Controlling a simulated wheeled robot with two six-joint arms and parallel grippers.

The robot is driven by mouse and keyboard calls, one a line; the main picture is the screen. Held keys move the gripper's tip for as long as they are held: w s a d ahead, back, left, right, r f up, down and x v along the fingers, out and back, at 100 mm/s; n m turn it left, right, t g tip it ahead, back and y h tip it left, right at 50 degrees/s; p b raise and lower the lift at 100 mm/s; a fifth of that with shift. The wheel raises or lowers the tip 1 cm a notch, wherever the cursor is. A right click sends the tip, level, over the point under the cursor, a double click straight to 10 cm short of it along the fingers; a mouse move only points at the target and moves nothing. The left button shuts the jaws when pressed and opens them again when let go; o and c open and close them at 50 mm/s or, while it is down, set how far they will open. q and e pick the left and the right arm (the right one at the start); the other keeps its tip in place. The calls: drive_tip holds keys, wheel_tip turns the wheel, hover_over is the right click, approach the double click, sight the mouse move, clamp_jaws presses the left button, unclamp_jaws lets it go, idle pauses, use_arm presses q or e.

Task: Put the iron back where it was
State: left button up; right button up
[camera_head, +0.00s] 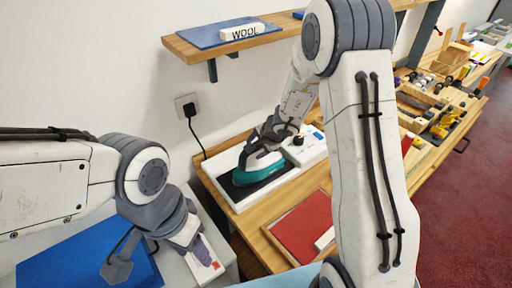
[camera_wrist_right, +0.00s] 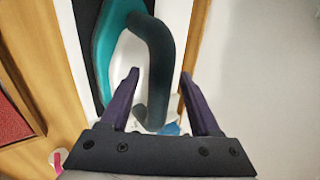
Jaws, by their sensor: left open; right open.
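The iron (camera_head: 258,170) has a teal body, a white part and a dark handle. It rests on the dark plate of a white iron station (camera_head: 312,152) on the wooden counter. My right gripper (camera_wrist_right: 160,76) is open at the iron. In the right wrist view the dark handle loop (camera_wrist_right: 160,50) of the iron passes between the two purple fingers, with gaps showing on both sides. In the head view my right wrist partly hides the handle. My left gripper (camera_head: 203,252) is open, low at the left and well apart from the iron.
A red swatch (camera_head: 300,225) in a wooden frame lies in front of the station. A blue swatch (camera_head: 85,265) lies at lower left. A shelf (camera_head: 262,38) with a WOOL block (camera_head: 242,31) is above. A socket (camera_head: 187,105) with a black cord is on the wall.

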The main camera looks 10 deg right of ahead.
drive_tip(key=shift+r+p, duration=0.3)
drive_tip(key=p+v, duration=0.3)
drive_tip(key=v, duration=0.9)
drive_tip(key=s+a+r+n+g+y, duration=0.2)
drive_tip(key=s+a+n, duration=0.35)
drive_tip(key=a, duration=0.25)
drive_tip(key=s+a+r+n+g+y, duration=0.1)
drive_tip(key=s+a+r+n+g, duration=0.15)
drive_tip(key=s+a+n, duration=0.4)
drive_tip(key=s+d+r+n+g+h, duration=0.1)
drive_tip(key=s+n+h, duration=0.3)
drive_tip(key=s, duration=1.2)
drive_tip(key=n+g, duration=0.1)
drive_tip(key=n, duration=0.3)
drive_tip(key=shift+n+h, duration=0.3)
drive_tip(key=shift+n, duration=0.1)
drive_tip(key=shift+s+d, duration=0.1)
